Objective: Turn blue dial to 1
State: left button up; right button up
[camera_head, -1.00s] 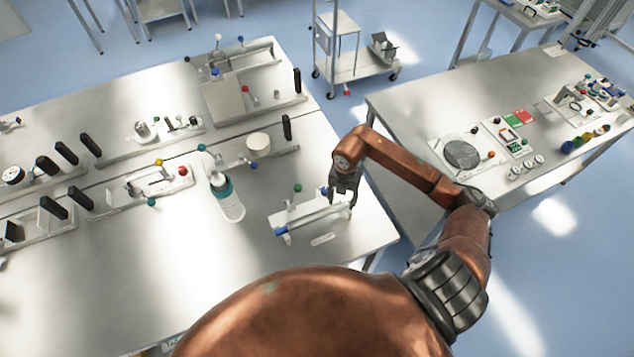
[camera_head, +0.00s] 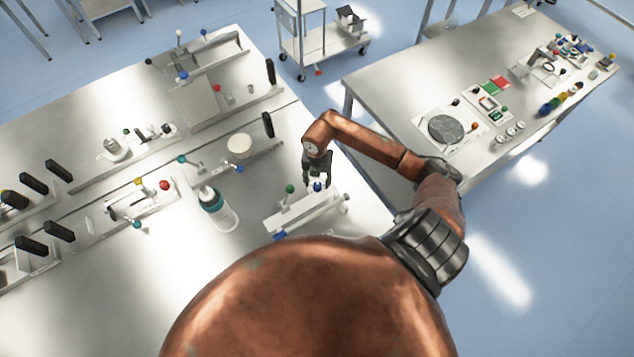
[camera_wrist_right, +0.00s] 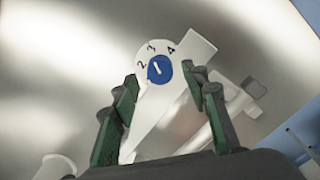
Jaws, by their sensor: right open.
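The blue dial (camera_head: 317,187) sits at the right part of a pale fixture (camera_head: 297,213) on the near table. In the right wrist view the blue dial (camera_wrist_right: 158,69) is a round knob with a short white mark, on a white plate with 2, 3 and 4 along its edge. The mark tilts up and left; I cannot tell exactly which number it meets. No 1 shows. My right gripper (camera_head: 317,183) is open, close to the dial, with its fingers on either side of it in the wrist view (camera_wrist_right: 163,107). Contact is not visible. My left gripper is out of view.
A white bottle with a teal collar (camera_head: 218,211) stands further left. A second table (camera_head: 385,85) with a grey disc (camera_head: 452,129) is at the right, beyond a gap.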

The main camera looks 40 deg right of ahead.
aim_at(317, 186)
jog(key=shift+f, duration=1.2)
jog(key=c, duration=0.8)
grip_shut()
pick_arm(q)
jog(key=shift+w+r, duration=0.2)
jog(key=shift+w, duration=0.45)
